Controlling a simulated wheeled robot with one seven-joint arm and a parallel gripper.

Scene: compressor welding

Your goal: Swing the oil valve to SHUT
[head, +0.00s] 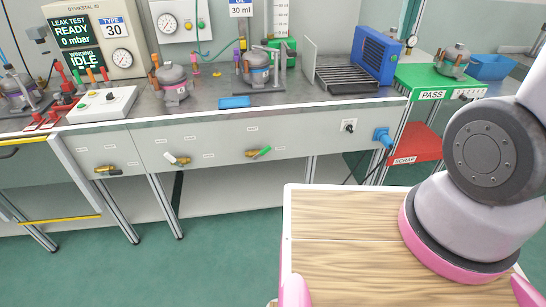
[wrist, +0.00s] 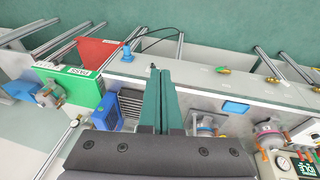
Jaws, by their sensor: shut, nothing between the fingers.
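Three small brass valves sit on the bench's grey front panel in the head view. One has a black lever (head: 106,169), one a white lever (head: 177,159), one a green lever (head: 259,153). Their labels are too small to read, so I cannot tell which is the oil valve. The green-lever valve (wrist: 222,70) and white-lever valve (wrist: 273,79) also show in the wrist view, right of my gripper (wrist: 159,72). My gripper is shut and empty, its dark green fingers together, apart from the valves. It is not visible in the head view.
An "OIL 30 ml" sign (head: 240,7) hangs above the bench, where several compressors stand. A blue plug (head: 382,136) sticks out of the panel's right end. A red scrap shelf (head: 414,147) is right of it. The green floor (head: 200,255) before the bench is clear.

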